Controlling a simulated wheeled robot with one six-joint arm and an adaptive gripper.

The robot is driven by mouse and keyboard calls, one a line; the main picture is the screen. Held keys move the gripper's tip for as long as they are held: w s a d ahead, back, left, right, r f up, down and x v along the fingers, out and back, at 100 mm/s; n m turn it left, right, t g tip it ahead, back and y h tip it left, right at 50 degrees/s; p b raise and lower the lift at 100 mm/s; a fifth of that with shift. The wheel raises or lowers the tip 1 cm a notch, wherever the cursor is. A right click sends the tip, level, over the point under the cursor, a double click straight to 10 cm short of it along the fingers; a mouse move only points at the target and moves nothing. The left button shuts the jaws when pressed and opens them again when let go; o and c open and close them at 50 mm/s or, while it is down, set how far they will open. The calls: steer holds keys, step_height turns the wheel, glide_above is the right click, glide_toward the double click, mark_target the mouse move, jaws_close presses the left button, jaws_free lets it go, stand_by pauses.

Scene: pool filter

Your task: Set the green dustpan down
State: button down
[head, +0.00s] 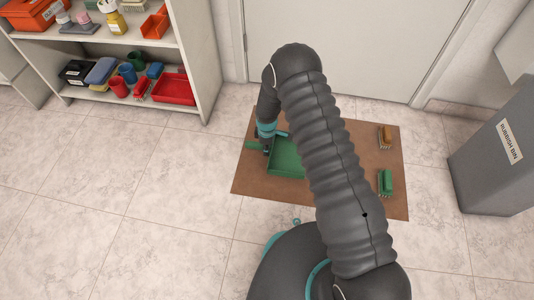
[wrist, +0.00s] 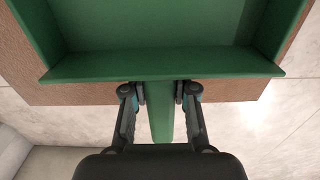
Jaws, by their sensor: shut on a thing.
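The green dustpan (head: 287,158) is over the brown mat (head: 262,186) in the head view, partly hidden behind my arm. In the wrist view the dustpan's pan (wrist: 160,65) fills the top of the picture, and its handle (wrist: 160,122) runs down between my fingers. My gripper (head: 266,148) is shut on the handle; it also shows in the wrist view (wrist: 160,92). The pan looks level and close to the mat. I cannot tell whether it touches the mat.
A green brush (head: 385,183) and an orange-brown brush (head: 385,136) lie on the mat's right side. A grey rubbish bin (head: 497,150) stands at the right. A shelf (head: 192,60) with several items is at the upper left. A door (head: 350,45) is behind. The left floor is clear.

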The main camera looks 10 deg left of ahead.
mark_target(267, 158)
steer(key=shift+f, duration=2)
steer(key=shift+f+b, duration=0.1)
steer(key=shift+b, duration=0.2)
steer(key=c, duration=0.9)
jaws_free()
step_height(267, 158, up, 12)
steer(key=shift+r+p, duration=0.15)
steer(key=shift+p, duration=0.55)
